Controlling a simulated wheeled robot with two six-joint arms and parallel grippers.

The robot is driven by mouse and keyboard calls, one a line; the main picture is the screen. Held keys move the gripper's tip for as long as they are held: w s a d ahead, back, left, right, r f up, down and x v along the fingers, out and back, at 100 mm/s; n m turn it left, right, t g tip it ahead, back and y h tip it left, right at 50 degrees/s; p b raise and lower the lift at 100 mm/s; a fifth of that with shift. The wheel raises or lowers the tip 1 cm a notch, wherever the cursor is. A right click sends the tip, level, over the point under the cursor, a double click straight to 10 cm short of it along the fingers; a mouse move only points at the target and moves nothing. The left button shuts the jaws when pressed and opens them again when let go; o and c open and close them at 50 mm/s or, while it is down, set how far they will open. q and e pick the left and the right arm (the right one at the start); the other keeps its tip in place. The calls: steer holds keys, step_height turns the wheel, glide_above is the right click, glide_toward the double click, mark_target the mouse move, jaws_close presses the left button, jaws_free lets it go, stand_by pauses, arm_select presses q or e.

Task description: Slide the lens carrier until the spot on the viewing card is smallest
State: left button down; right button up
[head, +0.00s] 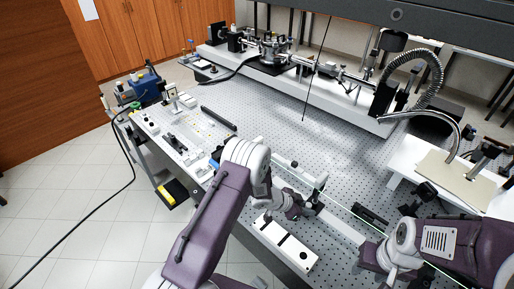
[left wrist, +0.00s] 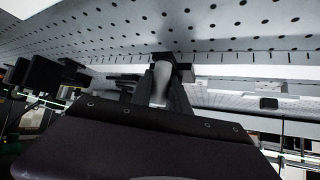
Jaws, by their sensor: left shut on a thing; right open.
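My left gripper (head: 312,207) reaches down to the pale rail (head: 345,232) on the perforated table. In the left wrist view its dark fingers (left wrist: 160,92) are shut on a pale grey, rounded handle. This handle (left wrist: 161,78) appears to belong to the lens carrier, whose dark block (left wrist: 183,72) sits just beyond the fingertips. In the head view the carrier is mostly hidden by my gripper. A thin green beam (head: 345,207) runs along the rail. My right gripper (head: 370,258) is low over the right end of the rail, open. I cannot make out the viewing card or its spot.
A long white bench (head: 340,97) with optics stands at the back. The middle of the table (head: 270,115) is clear.

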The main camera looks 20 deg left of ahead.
arm_select(q)
steer(key=shift+w+r, duration=0.1)
steer(key=shift+r, duration=0.05)
stand_by(0.3)
steer(key=shift+s+d+r+b, duration=0.1)
steer(key=shift+s+d+b, duration=0.2)
steer(key=shift+s+d, duration=0.85)
steer(key=shift+s+d+f+b, duration=0.1)
steer(key=shift+s+d+b, duration=0.15)
steer(key=shift+d, duration=1.7)
steer(key=shift+s+d+r+b, duration=0.1)
steer(key=shift+s+d+b, duration=0.4)
steer(key=shift+d, duration=1.05)
steer(key=shift+s+d, duration=0.15)
steer(key=shift+s, duration=0.05)
steer(key=c, duration=1.6)
jaws_free()
steer(key=shift+o, duration=0.2)
steer(key=shift+s, duration=0.15)
